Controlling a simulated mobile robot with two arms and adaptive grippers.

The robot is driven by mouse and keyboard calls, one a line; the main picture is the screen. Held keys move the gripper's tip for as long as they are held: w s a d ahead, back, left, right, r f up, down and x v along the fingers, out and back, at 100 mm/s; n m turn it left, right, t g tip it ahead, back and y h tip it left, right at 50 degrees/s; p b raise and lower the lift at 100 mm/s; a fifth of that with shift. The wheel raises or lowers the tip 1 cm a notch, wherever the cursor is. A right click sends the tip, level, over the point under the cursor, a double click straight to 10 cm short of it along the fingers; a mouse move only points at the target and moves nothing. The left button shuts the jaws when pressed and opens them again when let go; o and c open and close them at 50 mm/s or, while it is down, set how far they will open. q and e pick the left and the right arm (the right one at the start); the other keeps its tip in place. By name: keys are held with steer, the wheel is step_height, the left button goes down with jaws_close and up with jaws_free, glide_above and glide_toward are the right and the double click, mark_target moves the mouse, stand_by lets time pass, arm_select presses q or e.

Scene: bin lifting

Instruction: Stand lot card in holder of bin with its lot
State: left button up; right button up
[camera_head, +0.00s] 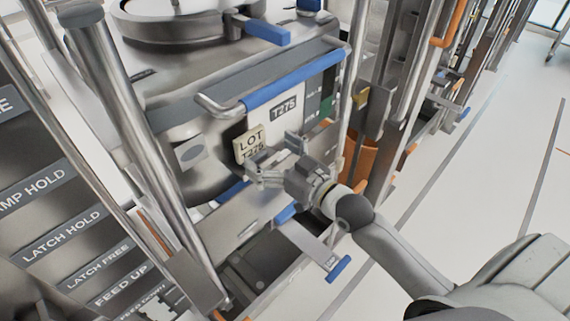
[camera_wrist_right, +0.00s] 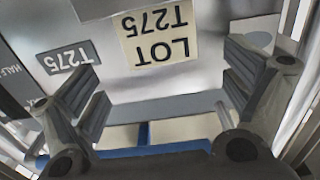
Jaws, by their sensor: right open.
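A cream lot card (camera_head: 249,145) reading LOT T275 stands upright, slightly tilted, against the front of a grey bin (camera_head: 190,125). A T275 label (camera_head: 283,107) is on the bin front to its right. In the right wrist view the card (camera_wrist_right: 160,37) shows upside down beyond the fingers, beside the T275 label (camera_wrist_right: 67,58). A dark grey strip (camera_wrist_right: 105,7), possibly the holder, lies at the card's lower edge; I cannot tell how the card sits in it. My right gripper (camera_head: 268,166) is open and empty, just in front of the card's lower part, apparently clear of it. My left gripper is out of view.
A blue-edged bar (camera_head: 300,75) runs across the bin front above the label. Steel posts (camera_head: 150,150) stand left of the bin, by a panel (camera_head: 50,225) of latch and feed labels. A blue-tipped lever (camera_head: 338,268) juts out below my gripper. Open floor (camera_head: 470,165) lies to the right.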

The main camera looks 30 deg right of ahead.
steer(key=shift+v, duration=2.5)
